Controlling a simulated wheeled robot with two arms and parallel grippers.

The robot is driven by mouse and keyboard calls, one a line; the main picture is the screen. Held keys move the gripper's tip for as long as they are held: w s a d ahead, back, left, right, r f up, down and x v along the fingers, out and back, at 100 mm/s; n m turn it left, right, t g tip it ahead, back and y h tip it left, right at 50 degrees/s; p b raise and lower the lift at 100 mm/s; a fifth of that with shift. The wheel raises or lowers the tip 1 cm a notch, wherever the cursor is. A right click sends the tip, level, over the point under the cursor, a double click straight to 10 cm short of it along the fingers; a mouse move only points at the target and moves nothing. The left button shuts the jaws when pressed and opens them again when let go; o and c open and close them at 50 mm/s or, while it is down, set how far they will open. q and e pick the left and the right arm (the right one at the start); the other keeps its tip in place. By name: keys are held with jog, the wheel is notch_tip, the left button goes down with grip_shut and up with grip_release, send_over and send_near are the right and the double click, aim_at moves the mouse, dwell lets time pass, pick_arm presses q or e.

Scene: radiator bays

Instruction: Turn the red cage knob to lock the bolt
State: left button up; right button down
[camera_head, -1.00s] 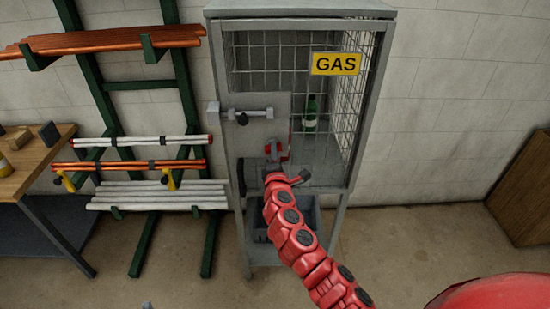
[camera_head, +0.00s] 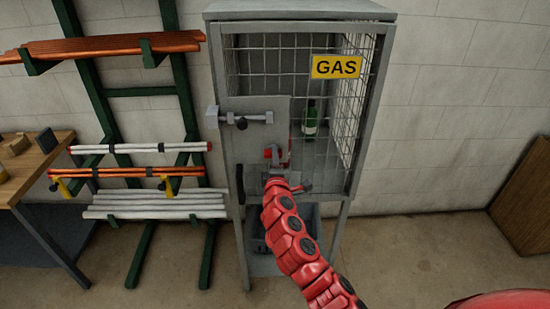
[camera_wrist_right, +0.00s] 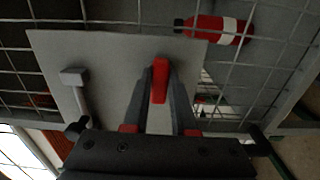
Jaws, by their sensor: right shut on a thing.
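The grey gas cage (camera_head: 372,90) stands in front of me with a yellow GAS sign. A grey plate on its door carries the bolt (camera_head: 262,117), a horizontal bar with a dark stub. The red knob (camera_head: 268,153) is below the bolt, partly hidden by my right gripper (camera_head: 273,158). In the right wrist view the red knob (camera_wrist_right: 160,82) stands between the two fingers of my right gripper (camera_wrist_right: 160,76), which is shut on it. My left gripper is not in view.
A green bottle (camera_head: 310,118) stands behind the mesh. A red bottle with a white band (camera_wrist_right: 216,28) shows in the right wrist view. A green rack (camera_head: 190,110) with pipes and a wooden table (camera_head: 38,158) are at the left.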

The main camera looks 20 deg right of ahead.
jog(key=c, duration=0.7)
grip_release()
jog(key=shift+s, duration=0.1)
jog(key=shift+b+v, duration=0.9)
jog(key=shift+v, duration=7.7)
